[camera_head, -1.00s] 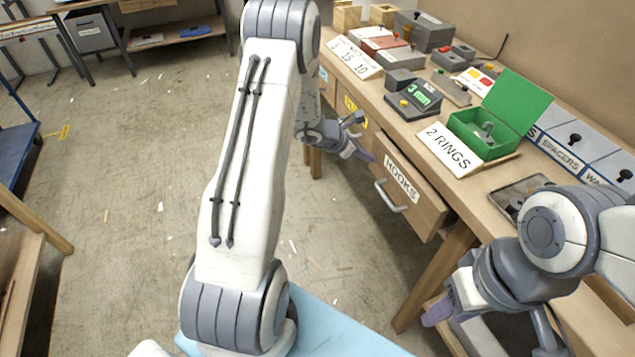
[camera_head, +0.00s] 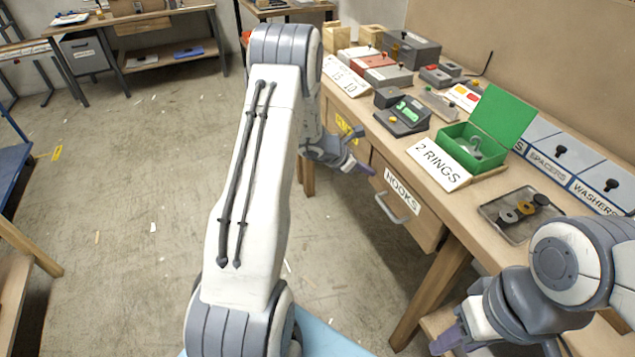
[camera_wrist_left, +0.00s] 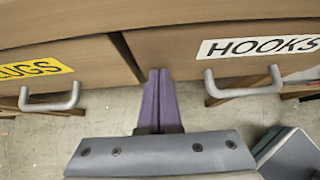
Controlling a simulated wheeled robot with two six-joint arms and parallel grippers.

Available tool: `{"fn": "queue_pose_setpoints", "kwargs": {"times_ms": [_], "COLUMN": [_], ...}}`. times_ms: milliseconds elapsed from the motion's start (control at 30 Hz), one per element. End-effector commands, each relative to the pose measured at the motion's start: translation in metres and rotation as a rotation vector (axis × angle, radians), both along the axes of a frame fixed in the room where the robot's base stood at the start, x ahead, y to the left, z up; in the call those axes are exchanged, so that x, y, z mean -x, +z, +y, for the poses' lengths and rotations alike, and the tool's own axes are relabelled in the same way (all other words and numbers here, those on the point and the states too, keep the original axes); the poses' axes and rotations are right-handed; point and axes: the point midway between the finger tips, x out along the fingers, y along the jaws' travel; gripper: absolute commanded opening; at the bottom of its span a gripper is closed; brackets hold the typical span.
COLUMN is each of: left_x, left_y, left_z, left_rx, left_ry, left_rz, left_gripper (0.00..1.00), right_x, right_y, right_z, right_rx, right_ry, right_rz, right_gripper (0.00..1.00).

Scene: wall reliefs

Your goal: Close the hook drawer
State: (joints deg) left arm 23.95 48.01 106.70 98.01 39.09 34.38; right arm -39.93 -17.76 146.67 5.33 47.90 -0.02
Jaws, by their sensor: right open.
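The hook drawer, labelled HOOKS (camera_head: 402,190), is in the front of the workbench with its grey handle (camera_head: 392,207) facing out. Its front lies close under the bench edge; I cannot tell whether it is fully flush. In the left wrist view its label (camera_wrist_left: 262,47) and handle (camera_wrist_left: 243,86) are at the right. My left gripper (camera_head: 360,168) is at the drawer's far upper corner. In the left wrist view its purple fingers (camera_wrist_left: 159,90) are together, empty, pointing at the seam beside the drawer front; contact is unclear. My right gripper (camera_head: 447,340) is open, low at the right.
A yellow-labelled drawer (camera_wrist_left: 52,78) adjoins on the left. On the bench stand a green open box (camera_head: 475,148), a 2 RINGS sign (camera_head: 438,162), a tray with small parts (camera_head: 520,212) and grey bins (camera_head: 562,165). The floor (camera_head: 130,210) at left is mostly clear.

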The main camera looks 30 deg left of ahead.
Motion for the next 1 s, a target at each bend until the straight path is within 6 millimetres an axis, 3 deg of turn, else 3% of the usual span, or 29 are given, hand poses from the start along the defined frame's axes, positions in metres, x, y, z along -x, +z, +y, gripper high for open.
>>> {"fn": "queue_pose_setpoints", "kwargs": {"times_ms": [167,300,600,867,1000], "left_x": [0.021,0.043,0.075,0.082,0.083], "left_y": [-0.002,0.027,0.06,0.066,0.076], "left_z": [0.016,0.031,0.049,0.052,0.032], "left_rx": [-0.001,-0.005,-0.004,-0.003,-0.032], "left_ry": [-0.001,0.001,-0.005,-0.007,-0.085], "left_rz": [0.006,0.004,0.007,0.01,0.001], "left_gripper": [0.0,0.0,0.0,0.0,0.0], "right_x": [0.0,0.0,0.0,0.0,0.0], "right_y": [-0.007,-0.002,0.002,0.002,0.006], "right_z": [0.0,0.0,0.0,0.0,0.0], "right_rx": [0.0,0.0,0.0,0.0,0.0], "right_ry": [0.0,0.0,0.0,0.0,0.0], "right_rz": [0.0,0.0,0.0,0.0,0.0], "right_gripper": [0.45,0.45,0.45,0.45,0.45]}}
